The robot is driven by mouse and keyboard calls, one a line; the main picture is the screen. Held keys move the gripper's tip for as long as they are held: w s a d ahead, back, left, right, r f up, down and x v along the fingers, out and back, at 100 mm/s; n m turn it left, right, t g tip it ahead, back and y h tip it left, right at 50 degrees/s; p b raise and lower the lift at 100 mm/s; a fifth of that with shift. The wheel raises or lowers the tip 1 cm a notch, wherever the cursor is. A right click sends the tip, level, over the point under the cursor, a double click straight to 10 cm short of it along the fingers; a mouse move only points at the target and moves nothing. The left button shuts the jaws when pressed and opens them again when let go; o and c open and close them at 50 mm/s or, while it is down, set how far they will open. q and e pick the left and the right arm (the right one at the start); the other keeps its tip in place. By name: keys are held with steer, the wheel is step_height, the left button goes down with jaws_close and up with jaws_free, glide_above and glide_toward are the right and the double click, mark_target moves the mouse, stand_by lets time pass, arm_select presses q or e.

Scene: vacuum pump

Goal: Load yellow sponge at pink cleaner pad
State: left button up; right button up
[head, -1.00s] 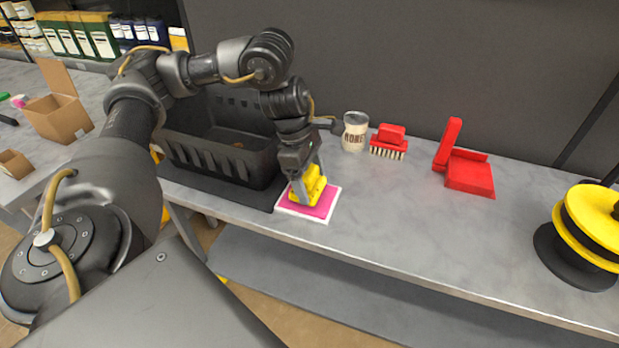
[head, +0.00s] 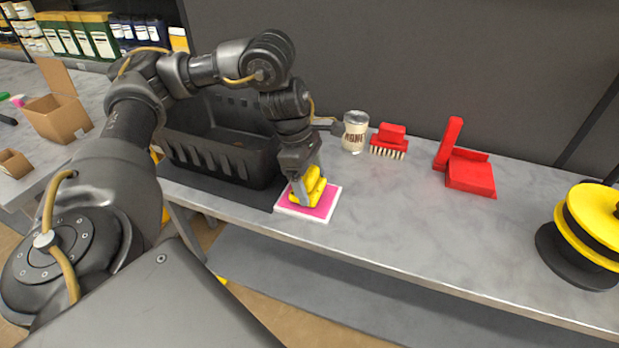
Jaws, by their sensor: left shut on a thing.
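The yellow sponge (head: 313,187) is at the pink cleaner pad (head: 326,208), which is pink with a white border and lies near the table's front edge. My left gripper (head: 304,192) points down over the pad and is shut on the sponge. The sponge appears to rest on the pad or just above it; I cannot tell whether they touch. The fingers hide part of the sponge, and the sponge hides the middle of the pad. My right gripper is not in view.
A black crate (head: 222,160) stands left of the pad. A red dustpan (head: 470,175) and a yellow-black spool (head: 590,230) are to the right. The tabletop (head: 420,220) right of the pad is clear.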

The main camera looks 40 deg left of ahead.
mark_target(316, 174)
arm_select(q)
steer(key=shift+f, duration=0.15)
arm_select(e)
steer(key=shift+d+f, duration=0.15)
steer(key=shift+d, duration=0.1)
arm_select(q)
steer(key=shift+f, duration=0.2)
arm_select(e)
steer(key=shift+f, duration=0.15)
arm_select(q)
steer(key=shift+s+f, duration=0.1)
steer(key=shift+f, duration=0.05)
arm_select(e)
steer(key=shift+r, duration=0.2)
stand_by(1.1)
